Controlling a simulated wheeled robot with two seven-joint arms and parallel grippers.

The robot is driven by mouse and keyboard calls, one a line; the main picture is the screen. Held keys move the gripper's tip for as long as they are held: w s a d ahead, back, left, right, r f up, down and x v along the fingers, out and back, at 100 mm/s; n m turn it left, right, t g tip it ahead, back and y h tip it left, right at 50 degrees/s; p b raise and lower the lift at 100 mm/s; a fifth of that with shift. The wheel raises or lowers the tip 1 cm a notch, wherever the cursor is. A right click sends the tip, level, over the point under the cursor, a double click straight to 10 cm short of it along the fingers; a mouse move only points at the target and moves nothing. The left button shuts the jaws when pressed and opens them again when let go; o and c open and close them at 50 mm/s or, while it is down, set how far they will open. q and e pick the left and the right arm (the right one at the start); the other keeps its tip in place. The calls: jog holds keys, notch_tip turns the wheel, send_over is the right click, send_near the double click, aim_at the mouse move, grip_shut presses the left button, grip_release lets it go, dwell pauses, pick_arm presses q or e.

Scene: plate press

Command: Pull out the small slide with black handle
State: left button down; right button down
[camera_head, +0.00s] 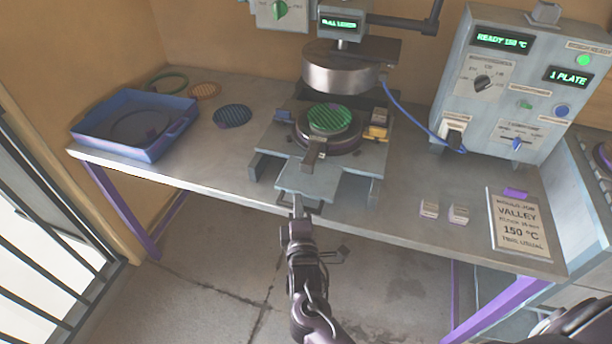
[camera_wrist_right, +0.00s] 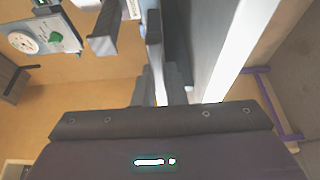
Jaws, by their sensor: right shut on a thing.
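The small slide (camera_head: 325,186) is a pale grey plate at the front of the press, reaching out to the table's front edge. Its black handle (camera_head: 315,207) shows as a thin dark bar at the slide's front edge. My right gripper (camera_head: 297,206) is shut on the black handle, with its arm coming up from the bottom of the head view. In the right wrist view, the fingers (camera_wrist_right: 158,60) show at the top middle, and the grip itself is hard to make out. My left gripper is not in view.
A green ribbed disc (camera_head: 330,118) sits on the round dark plate under the raised press head (camera_head: 342,68). A blue tray (camera_head: 137,125) stands at the left. A control box (camera_head: 520,85) and a sign (camera_head: 519,222) are at the right. The floor before the table is clear.

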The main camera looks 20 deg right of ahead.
jog(key=shift+s+a+p, duration=0.15)
jog(key=shift+s+a, duration=0.2)
jog(key=shift+s, duration=0.2)
jog(key=shift+s+a+p, duration=0.15)
jog(key=shift+s+a, duration=0.15)
jog(key=shift+s, duration=0.2)
jog(key=c, duration=1.5)
grip_release()
jog(key=shift+w, duration=0.1)
jog(key=s, duration=0.2)
jog(key=s+a, duration=0.1)
jog(key=s, duration=0.2)
jog(key=s+b, duration=0.1)
jog(key=s, duration=0.1)
jog(key=shift+s+a, duration=0.25)
jog(key=shift+s, duration=0.1)
jog(key=shift+f, duration=0.1)
